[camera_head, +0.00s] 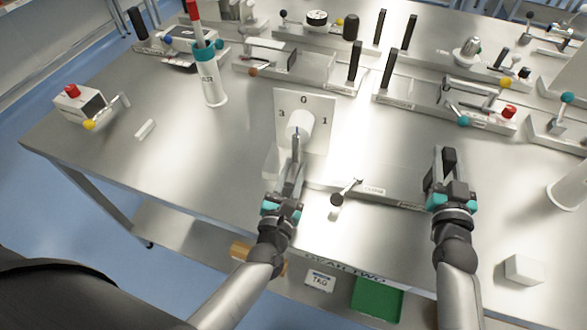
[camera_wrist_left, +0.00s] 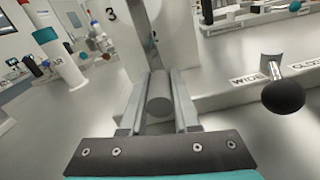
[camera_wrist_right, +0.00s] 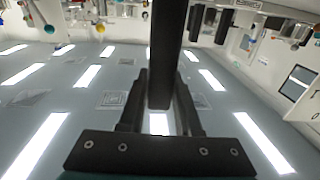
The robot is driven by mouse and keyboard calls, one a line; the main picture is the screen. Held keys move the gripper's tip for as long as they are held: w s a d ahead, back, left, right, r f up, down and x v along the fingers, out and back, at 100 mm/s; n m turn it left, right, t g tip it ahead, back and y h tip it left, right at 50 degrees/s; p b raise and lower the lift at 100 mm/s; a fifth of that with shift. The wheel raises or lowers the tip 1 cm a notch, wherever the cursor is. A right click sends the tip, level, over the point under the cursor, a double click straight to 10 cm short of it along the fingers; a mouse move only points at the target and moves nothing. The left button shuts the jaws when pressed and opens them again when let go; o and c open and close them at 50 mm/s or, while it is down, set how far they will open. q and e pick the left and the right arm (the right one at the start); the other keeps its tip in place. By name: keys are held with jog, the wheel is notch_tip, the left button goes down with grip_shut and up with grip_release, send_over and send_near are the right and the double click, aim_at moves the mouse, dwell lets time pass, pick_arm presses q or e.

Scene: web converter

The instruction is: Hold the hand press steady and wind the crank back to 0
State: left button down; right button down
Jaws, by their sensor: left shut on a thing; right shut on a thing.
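The press has an upright white dial plate (camera_head: 318,104) marked 3, 0 and 1, with 0 at the top. A pale round hub (camera_head: 299,124) stands in front of it. My left gripper (camera_head: 297,165) is below the hub. In the left wrist view its fingers (camera_wrist_left: 158,108) are shut on a grey round crank grip (camera_wrist_left: 159,106). The crank arm and its exact angle are mostly hidden. My right gripper (camera_head: 446,172) is to the right, shut on a black upright handle (camera_wrist_right: 165,50). The handle's join to the press base is hidden in the head view.
A small lever with a black knob (camera_head: 336,200) sits between my grippers, by a labelled strip (camera_head: 374,190). A teal-topped white cylinder (camera_head: 209,75) stands at the left. Several fixtures with black posts fill the table's back. A white block (camera_head: 523,268) lies front right.

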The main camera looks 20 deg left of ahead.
pick_arm(q)
jog(key=shift+d+n, duration=0.25)
jog(key=shift+n, duration=0.15)
dwell(0.5)
